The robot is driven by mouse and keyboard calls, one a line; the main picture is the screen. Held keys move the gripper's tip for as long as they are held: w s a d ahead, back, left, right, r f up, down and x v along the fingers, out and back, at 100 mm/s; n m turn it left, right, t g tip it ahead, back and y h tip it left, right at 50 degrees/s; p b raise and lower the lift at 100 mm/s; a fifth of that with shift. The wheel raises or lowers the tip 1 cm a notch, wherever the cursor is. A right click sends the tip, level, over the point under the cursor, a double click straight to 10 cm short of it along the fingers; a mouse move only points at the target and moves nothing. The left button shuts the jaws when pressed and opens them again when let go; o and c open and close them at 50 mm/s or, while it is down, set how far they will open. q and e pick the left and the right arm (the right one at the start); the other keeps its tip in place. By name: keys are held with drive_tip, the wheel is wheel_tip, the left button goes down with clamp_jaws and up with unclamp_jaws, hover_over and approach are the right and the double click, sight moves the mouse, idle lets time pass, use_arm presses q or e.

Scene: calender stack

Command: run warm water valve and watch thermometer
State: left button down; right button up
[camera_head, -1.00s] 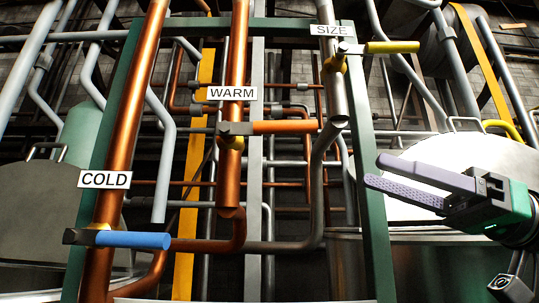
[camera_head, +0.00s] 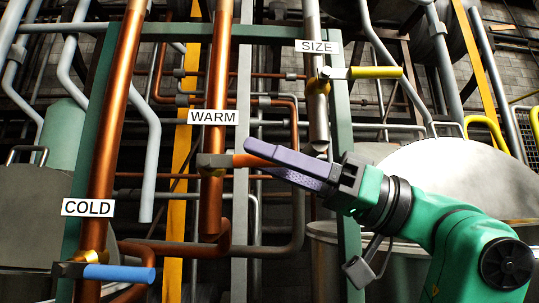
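The warm valve has an orange handle (camera_head: 245,160) pointing right from the copper pipe (camera_head: 217,90), below the WARM label (camera_head: 213,117). My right gripper (camera_head: 256,159) reaches in from the right, with its purple fingers at the handle's free end. The upper finger covers part of the handle. The fingers look apart, one above the other, with the lower one's textured pad showing. I cannot tell whether they touch the handle. No thermometer can be made out. My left gripper is out of view.
A blue handle (camera_head: 120,273) sits below the COLD label (camera_head: 88,207) at lower left. A yellow handle (camera_head: 375,72) sits by the SIZE label (camera_head: 319,46). A green frame (camera_head: 345,150) surrounds the pipes. A metal vessel (camera_head: 470,165) stands behind my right arm.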

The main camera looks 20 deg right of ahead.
drive_tip(key=shift+w, duration=0.1)
clamp_jaws()
idle(1.1)
